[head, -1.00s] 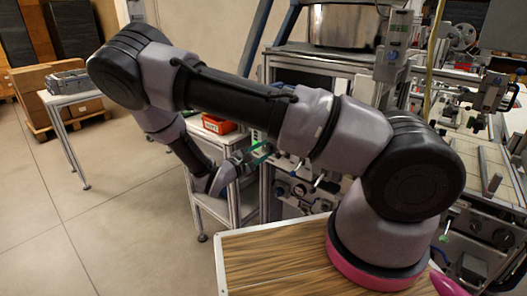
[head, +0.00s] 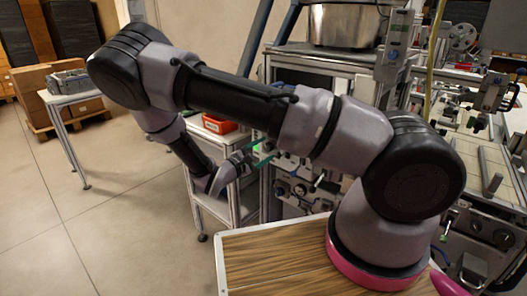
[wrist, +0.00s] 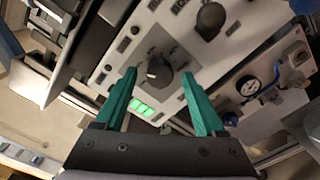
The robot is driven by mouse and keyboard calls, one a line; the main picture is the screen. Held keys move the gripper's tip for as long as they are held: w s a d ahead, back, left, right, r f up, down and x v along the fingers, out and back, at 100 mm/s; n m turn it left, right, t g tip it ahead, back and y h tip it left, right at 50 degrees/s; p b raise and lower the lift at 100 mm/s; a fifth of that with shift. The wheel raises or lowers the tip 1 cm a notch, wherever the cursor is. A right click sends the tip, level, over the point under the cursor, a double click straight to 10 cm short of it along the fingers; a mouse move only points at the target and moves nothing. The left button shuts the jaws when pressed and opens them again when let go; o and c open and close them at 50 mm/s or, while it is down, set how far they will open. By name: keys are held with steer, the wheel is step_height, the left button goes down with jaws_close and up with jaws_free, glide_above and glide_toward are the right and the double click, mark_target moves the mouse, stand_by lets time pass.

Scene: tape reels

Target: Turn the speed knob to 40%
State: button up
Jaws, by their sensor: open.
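In the wrist view, a black round knob (wrist: 159,73) with a light pointer mark sits on a pale control panel (wrist: 112,59). A second black knob (wrist: 209,21) is farther up and right on the same panel. The labels are too small to read, so I cannot tell which is marked speed. My gripper (wrist: 160,76) is open, with its green fingers on either side of the first knob in the picture; contact cannot be made out. A green lit display (wrist: 141,107) is just below that knob. In the head view, my gripper (head: 263,153) is at the panel, which my arm partly hides.
A round gauge (wrist: 248,86) and fittings are right of the panel in the wrist view. In the head view, a red bin (head: 219,124) rests on a metal-framed stand behind my gripper. A wooden-topped surface (head: 270,258) is in front.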

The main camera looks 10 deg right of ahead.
steer(key=v, duration=1)
steer(key=shift+s+a, duration=0.25)
steer(key=shift+a, duration=0.05)
steer(key=s+d+r+m+g+y, duration=0.35)
steer(key=d+r+m+g, duration=0.2)
steer(key=r, duration=0.25)
steer(key=s+d+r+m+g+y, duration=0.2)
steer(key=d+r+m+g+y, duration=0.35)
steer(key=r, duration=0.25)
steer(key=s+d+r+m+t+y, duration=0.1)
steer(key=s+r+m+t+y, duration=0.2)
steer(key=r, duration=0.7)
steer(key=s+d+r+m+t+y, duration=0.2)
steer(key=s+r+m+t+y, duration=0.2)
steer(key=s+r, duration=0.3)
step_height(320, 180, up, 4)
steer(key=shift+s+d+f+m+t+y, duration=0.15)
steer(key=shift+d+m+t+y, duration=0.15)
steer(key=shift+d, duration=0.05)
